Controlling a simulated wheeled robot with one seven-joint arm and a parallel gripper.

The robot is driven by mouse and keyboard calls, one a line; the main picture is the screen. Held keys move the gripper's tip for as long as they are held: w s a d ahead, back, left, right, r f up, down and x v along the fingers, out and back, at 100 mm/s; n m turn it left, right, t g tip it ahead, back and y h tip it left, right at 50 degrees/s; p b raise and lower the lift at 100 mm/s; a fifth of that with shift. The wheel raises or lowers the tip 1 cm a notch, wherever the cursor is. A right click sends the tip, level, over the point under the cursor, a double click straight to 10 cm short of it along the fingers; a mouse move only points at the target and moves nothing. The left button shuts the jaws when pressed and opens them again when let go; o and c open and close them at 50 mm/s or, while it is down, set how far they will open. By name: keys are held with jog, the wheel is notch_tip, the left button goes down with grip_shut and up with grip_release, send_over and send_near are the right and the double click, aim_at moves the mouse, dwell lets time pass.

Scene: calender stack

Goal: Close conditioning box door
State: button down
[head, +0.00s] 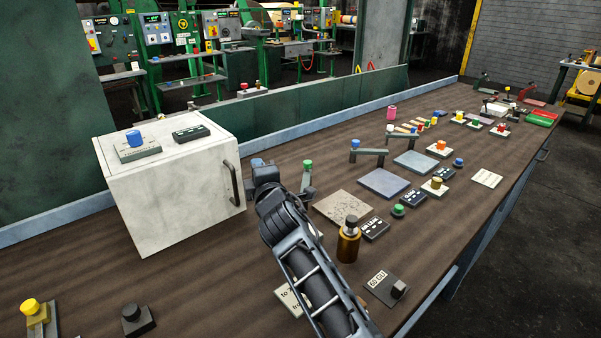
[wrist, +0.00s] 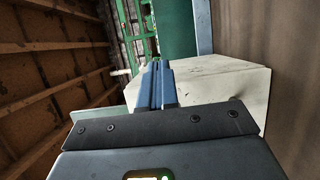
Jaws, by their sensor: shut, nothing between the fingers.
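The conditioning box is a white, scuffed box (head: 150,215) on the left of the bench in the head view. Its door (head: 205,190) carries a dark upright bar handle (head: 231,184) near the right edge. The door looks flush with the box, and I see no clear gap. My gripper (head: 258,163) is just right of the handle, apart from it, with blue fingertips together and nothing between them. In the wrist view, my shut fingers (wrist: 158,72) point forward, with the white box (wrist: 225,85) behind and to their right. The handle is not visible there.
A blue-knobbed device (head: 135,143) and a dark keypad (head: 191,133) sit on the box top. A green-topped post (head: 307,172), a stone plate (head: 343,208) and a brown bottle (head: 349,242) stand near my arm. Bare bench (head: 190,285) lies in front of the box.

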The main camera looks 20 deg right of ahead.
jog(key=s+d+p, duration=0.2)
jog(key=s+d, duration=0.3)
jog(key=d, duration=0.4)
jog(key=shift+s+d, duration=0.1)
